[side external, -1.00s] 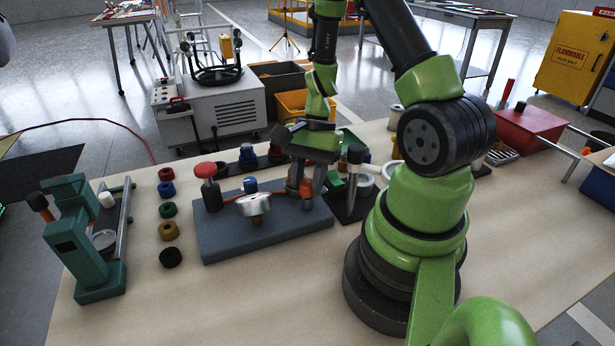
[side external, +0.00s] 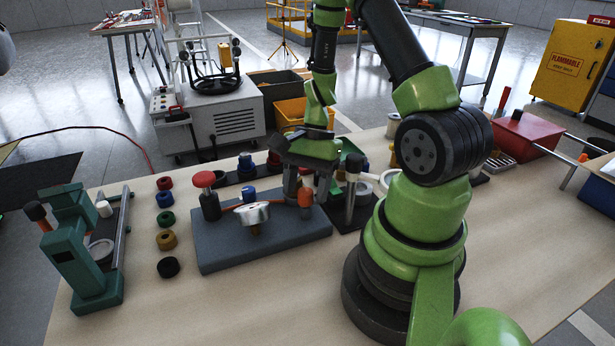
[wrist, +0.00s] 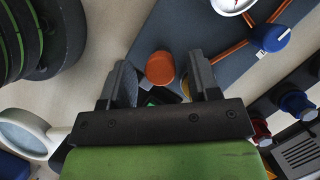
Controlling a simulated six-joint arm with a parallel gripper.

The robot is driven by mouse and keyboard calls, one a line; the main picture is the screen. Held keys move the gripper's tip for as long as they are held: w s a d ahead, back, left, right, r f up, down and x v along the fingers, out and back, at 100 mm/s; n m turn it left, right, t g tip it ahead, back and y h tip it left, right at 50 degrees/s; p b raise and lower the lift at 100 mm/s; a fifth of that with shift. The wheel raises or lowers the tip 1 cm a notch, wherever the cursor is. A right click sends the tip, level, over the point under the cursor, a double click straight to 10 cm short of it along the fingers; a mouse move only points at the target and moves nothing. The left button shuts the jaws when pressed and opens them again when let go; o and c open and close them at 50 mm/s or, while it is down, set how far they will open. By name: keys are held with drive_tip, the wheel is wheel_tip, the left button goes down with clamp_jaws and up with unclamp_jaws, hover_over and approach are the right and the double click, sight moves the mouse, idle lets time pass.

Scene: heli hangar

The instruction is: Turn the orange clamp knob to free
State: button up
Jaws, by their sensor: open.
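The orange clamp knob (side external: 305,196) stands at the right end of a grey-blue base plate (side external: 217,253). In the wrist view the knob (wrist: 160,68) is a round orange cap lying between my two fingertips, with a gap on each side. My gripper (side external: 306,190) is open and empty, pointing down over the plate's right end. In the wrist view my gripper (wrist: 162,74) has its fingers on the left and right of the knob. No contact shows. The knob's lower part and any position marks are hidden.
A black-topped post (side external: 354,165) stands close right of my gripper. Several coloured rings lie left of the plate, beside a green fixture (side external: 75,255).

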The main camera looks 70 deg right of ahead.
drive_tip(key=v, duration=1)
drive_tip(key=shift+f, duration=0.1)
